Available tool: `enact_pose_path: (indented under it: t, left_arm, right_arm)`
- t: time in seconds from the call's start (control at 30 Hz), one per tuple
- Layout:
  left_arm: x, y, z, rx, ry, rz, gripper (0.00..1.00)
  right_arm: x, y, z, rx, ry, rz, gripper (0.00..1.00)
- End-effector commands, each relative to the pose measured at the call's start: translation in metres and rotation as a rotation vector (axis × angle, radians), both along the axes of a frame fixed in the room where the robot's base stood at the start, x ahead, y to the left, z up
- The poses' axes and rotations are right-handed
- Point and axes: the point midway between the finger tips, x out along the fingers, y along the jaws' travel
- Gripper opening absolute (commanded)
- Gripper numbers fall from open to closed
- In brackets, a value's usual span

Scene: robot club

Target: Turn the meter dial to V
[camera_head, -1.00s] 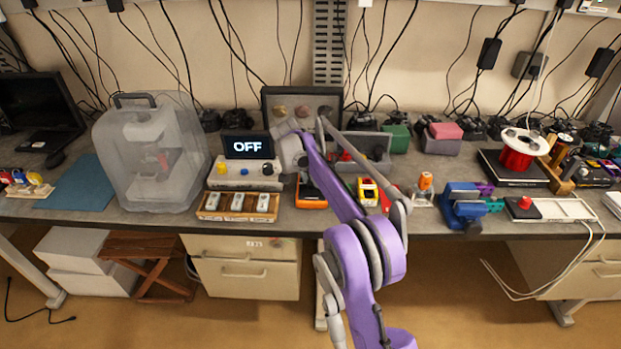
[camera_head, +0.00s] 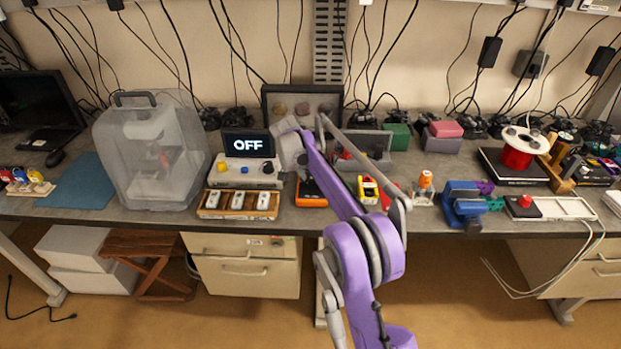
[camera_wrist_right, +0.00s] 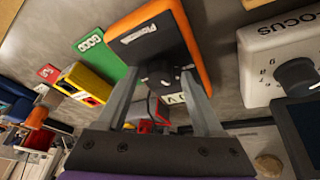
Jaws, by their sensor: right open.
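The meter (camera_head: 311,190) is a flat black box with an orange rim, lying on the bench left of centre. It fills the top middle of the right wrist view (camera_wrist_right: 162,42). Its dial (camera_wrist_right: 160,73) is a dark round knob with small pale marks near it; which mark it points at is too small to read. My right gripper (camera_wrist_right: 158,76) is open, with one finger on each side of the dial; I cannot tell whether they touch it. In the head view the gripper (camera_head: 303,170) is partly hidden by my wrist. My left gripper is out of view.
A white knob box (camera_head: 245,170) stands left of the meter, with a screen (camera_head: 248,143) reading OFF behind it. A wooden switch tray (camera_head: 238,204) is in front. A yellow device (camera_head: 368,190) lies close on the right, and a grey bin (camera_head: 375,150) behind.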

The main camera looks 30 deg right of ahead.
Motion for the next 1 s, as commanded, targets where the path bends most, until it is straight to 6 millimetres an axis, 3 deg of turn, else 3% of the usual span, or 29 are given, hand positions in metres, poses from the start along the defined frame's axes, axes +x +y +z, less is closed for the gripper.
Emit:
enact_pose_path:
  t: [0.6, 1.0]
  left_arm:
    - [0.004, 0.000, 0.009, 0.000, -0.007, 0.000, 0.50]
    - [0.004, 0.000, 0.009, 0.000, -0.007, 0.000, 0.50]
  right_arm:
    - [-0.010, 0.037, 0.092, 0.000, 0.000, 0.001, 0.68]
    - [-0.012, 0.040, 0.099, 0.000, 0.000, 0.000, 0.68]
